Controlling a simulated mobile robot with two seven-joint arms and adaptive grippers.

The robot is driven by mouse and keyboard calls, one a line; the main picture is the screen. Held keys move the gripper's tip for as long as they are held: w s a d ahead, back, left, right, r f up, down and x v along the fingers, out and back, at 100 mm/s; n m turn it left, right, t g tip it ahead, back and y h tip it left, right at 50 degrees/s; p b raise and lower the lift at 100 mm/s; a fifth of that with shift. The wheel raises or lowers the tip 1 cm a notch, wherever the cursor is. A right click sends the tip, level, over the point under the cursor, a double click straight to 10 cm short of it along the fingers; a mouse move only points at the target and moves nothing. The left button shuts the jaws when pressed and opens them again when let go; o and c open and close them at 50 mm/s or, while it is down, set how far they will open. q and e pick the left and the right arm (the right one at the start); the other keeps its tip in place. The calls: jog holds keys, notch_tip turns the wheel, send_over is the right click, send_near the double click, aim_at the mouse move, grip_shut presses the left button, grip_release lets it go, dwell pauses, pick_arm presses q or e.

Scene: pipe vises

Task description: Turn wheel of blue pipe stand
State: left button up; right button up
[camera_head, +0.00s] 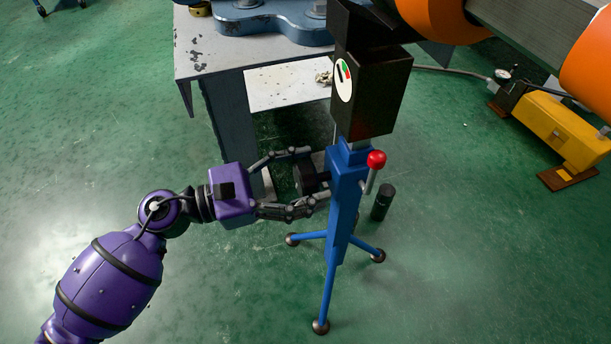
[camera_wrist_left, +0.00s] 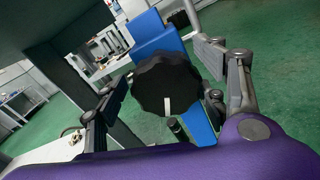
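The blue pipe stand (camera_head: 343,200) stands upright on its splayed legs in the head view, with a red-knobbed lever (camera_head: 376,160) on its right side. Its black wheel (camera_head: 308,178) sticks out to the left. In the left wrist view the wheel (camera_wrist_left: 166,84) is a lobed black knob with a white mark low on its face, in front of the blue post (camera_wrist_left: 157,38). My left gripper (camera_head: 312,172) is open, with its fingers on either side of the wheel. Gaps show between the fingers and the wheel in the wrist view. My right gripper is in neither view.
A worn grey workbench (camera_head: 208,62) stands close behind the gripper. A black box head (camera_head: 370,95) tops the stand. A short black cylinder (camera_head: 382,203) is right of the post. A yellow unit (camera_head: 555,130) lies at right. The front floor is clear.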

pick_arm(q)
jog(key=shift+s, duration=0.1)
jog(key=shift+s+a+f, duration=0.1)
jog(key=shift+a, duration=0.2)
jog(key=v, duration=1.1)
jog(key=shift+a, duration=0.15)
